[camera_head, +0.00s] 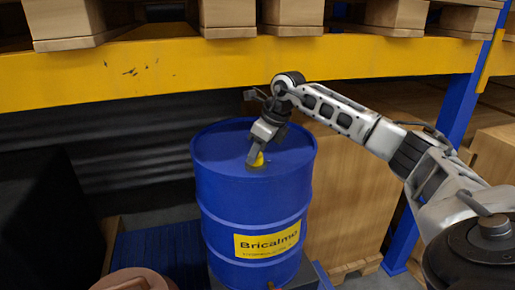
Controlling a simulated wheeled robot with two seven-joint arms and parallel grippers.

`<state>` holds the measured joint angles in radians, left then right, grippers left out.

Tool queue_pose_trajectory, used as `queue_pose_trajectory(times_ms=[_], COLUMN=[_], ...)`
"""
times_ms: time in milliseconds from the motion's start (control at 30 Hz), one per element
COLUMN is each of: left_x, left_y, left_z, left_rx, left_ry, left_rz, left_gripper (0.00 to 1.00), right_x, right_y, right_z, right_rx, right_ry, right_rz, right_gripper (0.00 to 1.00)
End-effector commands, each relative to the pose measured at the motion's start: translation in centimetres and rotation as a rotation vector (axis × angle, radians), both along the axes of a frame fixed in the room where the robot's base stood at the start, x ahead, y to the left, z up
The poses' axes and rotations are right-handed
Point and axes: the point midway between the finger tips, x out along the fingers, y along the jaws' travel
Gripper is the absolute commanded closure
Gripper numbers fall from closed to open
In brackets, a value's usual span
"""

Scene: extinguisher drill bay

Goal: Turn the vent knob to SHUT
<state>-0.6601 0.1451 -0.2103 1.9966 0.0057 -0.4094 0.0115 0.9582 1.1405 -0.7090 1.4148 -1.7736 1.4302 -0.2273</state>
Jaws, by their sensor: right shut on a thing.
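A blue drum (222,190) stands upright in the middle of the view, with a yellow label reading "Bricalmo" on its side. Any SHUT marking or pointer on the knob is too small or hidden to read. My left gripper is not in view.
A yellow rack beam (180,72) runs across above the drum, close over my right arm. A blue rack post (455,110) stands at the right. Cardboard boxes (345,200) stand behind the drum. A dark block (40,215) is at the left.

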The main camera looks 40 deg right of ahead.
Motion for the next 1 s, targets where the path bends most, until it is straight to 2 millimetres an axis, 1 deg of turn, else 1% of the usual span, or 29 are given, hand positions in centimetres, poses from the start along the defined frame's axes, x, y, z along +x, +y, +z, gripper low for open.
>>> queue_pose_trajectory(times_ms=[100,333,833,867,900,933,1000], left_x=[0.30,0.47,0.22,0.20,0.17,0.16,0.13], left_y=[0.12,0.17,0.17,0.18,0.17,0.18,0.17], left_z=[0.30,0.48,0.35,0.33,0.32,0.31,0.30], left_rx=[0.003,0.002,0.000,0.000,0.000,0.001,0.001], left_ry=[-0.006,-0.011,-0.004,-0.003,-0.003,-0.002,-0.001], left_rz=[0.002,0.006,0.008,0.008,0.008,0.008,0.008], left_gripper=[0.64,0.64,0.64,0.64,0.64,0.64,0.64], right_x=[0.04,0.05,0.05,0.05,0.05,0.05,0.05], right_y=[-0.12,-0.15,-0.16,-0.16,-0.16,-0.16,-0.14], right_z=[0.19,0.14,0.09,0.09,0.09,0.08,0.07], right_rx=[-0.001,-0.002,-0.004,-0.003,-0.003,-0.003,-0.002], right_ry=[-0.001,-0.002,-0.002,-0.002,-0.002,-0.001,-0.001], right_rz=[0.053,0.115,0.129,0.129,0.129,0.130,0.129], right_gripper=[0.88,0.88,0.88,0.57,0.46,0.43,0.43])
